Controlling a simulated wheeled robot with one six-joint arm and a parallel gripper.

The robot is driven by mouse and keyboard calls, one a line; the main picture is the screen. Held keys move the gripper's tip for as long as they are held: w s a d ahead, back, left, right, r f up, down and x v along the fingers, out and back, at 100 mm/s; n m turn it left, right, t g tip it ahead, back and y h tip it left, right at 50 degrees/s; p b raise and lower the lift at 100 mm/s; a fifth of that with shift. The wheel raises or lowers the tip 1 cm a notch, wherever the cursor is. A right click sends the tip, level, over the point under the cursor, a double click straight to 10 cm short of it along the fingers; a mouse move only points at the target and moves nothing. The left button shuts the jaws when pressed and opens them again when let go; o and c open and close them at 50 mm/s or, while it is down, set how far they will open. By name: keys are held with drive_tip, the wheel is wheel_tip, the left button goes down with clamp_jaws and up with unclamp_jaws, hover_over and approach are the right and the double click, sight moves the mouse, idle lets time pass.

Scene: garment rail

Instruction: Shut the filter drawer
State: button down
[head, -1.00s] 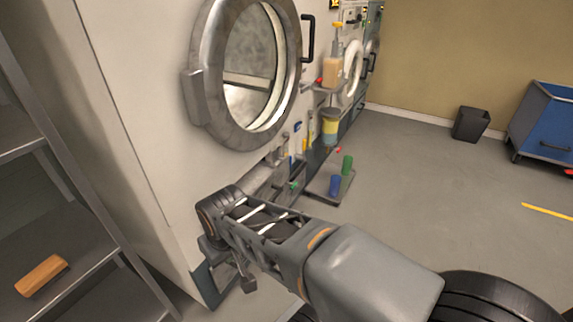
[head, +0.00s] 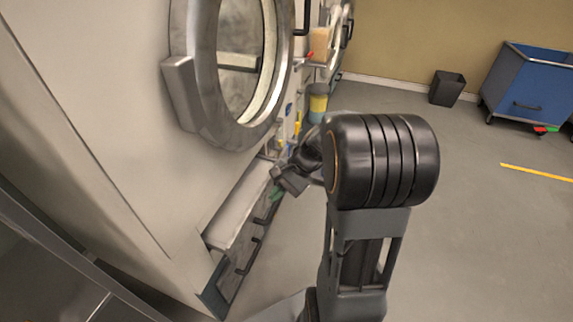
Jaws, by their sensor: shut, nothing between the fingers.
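The washing machine's pale front carries a big round metal-rimmed door (head: 180,90). Low under the door, a long pale box-like part (head: 240,205) sticks out from the machine, with a dark front and black handles (head: 248,252). This looks like the filter drawer, standing out from the machine; I cannot tell how far. My gripper (head: 280,185) is shut and empty, near the far end of this part. I cannot tell whether it touches it. My arm hides some of the space beyond.
A yellow-and-grey container (head: 317,103) and small bottles sit by the machine farther along. A dark bin (head: 447,88) and a blue cart (head: 527,85) stand at the back right. A metal shelf rack (head: 45,260) is at the lower left.

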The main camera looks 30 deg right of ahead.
drive_tip(key=w+d+f+m+t+y, duration=0.1)
drive_tip(key=w+d+f+m+t, duration=0.3)
drive_tip(key=d, duration=0.3)
drive_tip(key=w+d+f+m+t+y+b, duration=0.1)
drive_tip(key=d+f+m+t+y, duration=0.1)
drive_tip(key=d+m+t, duration=0.4)
drive_tip(key=w+d+f+m+t+y, duration=0.1)
drive_tip(key=w+d+f+m+t, duration=0.2)
drive_tip(key=d+m, duration=0.35)
drive_tip(key=b+x, duration=0.3)
drive_tip(key=x, duration=0.9)
drive_tip(key=shift+w+r+n, duration=0.25)
drive_tip(key=shift+n, duration=0.1)
